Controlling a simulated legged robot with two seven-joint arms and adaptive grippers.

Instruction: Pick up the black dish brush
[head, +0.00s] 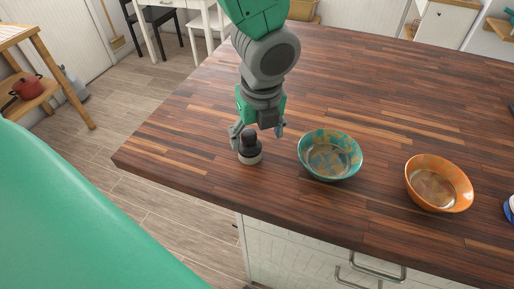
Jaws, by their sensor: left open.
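The black dish brush (250,148) stands upright on the wooden counter, near its front left corner. It has a dark knob-like top and a pale band low down. My left gripper (256,133) is open and points down at the brush from above. One finger is by the brush's left side and the other is off to its right, near the teal bowl. I cannot tell whether a finger touches the brush. My right gripper is not in view.
A teal patterned bowl (330,155) stands close to the right of the brush. An orange bowl (438,184) is further right, and a blue and white item (509,208) is cut off at the right edge. The wooden counter (400,95) is clear behind the bowls.

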